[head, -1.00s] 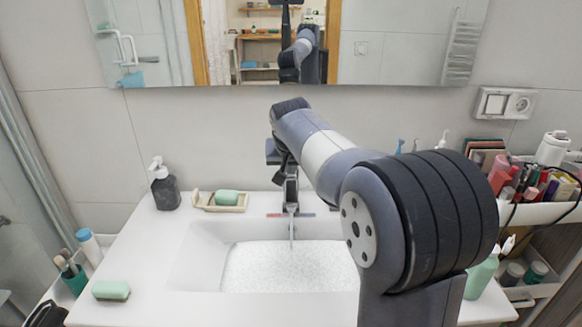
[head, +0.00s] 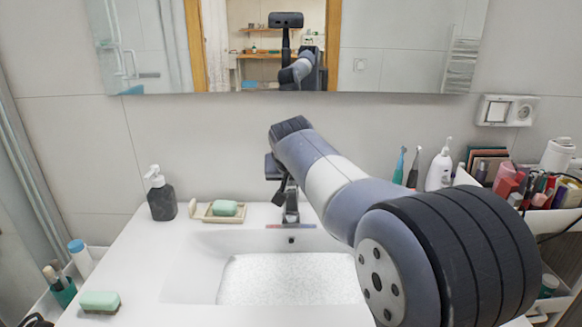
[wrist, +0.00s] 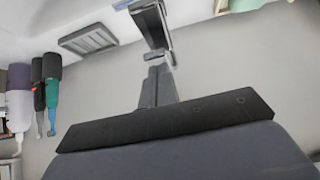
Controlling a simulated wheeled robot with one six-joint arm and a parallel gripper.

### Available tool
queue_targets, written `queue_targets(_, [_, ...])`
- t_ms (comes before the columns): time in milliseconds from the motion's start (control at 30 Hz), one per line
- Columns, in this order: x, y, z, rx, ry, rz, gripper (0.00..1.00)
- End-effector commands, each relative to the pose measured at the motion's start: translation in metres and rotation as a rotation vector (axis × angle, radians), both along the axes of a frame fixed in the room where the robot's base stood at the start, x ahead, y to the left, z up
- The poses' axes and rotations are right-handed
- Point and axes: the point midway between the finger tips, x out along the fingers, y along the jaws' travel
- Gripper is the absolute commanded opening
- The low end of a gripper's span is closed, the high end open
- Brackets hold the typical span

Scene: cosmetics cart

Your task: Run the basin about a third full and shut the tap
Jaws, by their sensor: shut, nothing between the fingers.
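The white basin (head: 200,262) is set in the counter and holds rippled, pale water (head: 290,278) over its lower part. Its back wall and upper sides show bare above the water. The tap (head: 291,210) stands at the basin's back edge, and no stream shows below its spout. It also shows in the wrist view (wrist: 152,24). My gripper (wrist: 160,68) is shut and empty, its fingertips close to the tap's body; whether they touch it I cannot tell. In the head view my wrist hides part of the tap's top.
A dark soap dispenser (head: 162,199) and a soap dish (head: 208,215) stand left of the tap. A green-topped sponge (head: 100,302) lies front left. Toothbrushes (head: 414,167), a white bottle (head: 440,170) and a crowded cosmetics tray (head: 566,222) are at the right.

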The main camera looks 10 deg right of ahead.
Motion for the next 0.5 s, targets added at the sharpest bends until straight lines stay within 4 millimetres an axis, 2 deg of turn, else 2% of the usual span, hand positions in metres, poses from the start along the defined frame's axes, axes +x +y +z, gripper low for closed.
queue_targets(300, [-0.002, -0.006, 0.047, 0.000, -0.006, 0.000, 0.00])
queue_targets(367, [-0.012, -0.003, 0.053, 0.001, -0.010, 0.001, 0.00])
queue_targets(500, [-0.033, 0.001, 0.079, 0.001, -0.010, 0.001, 0.00])
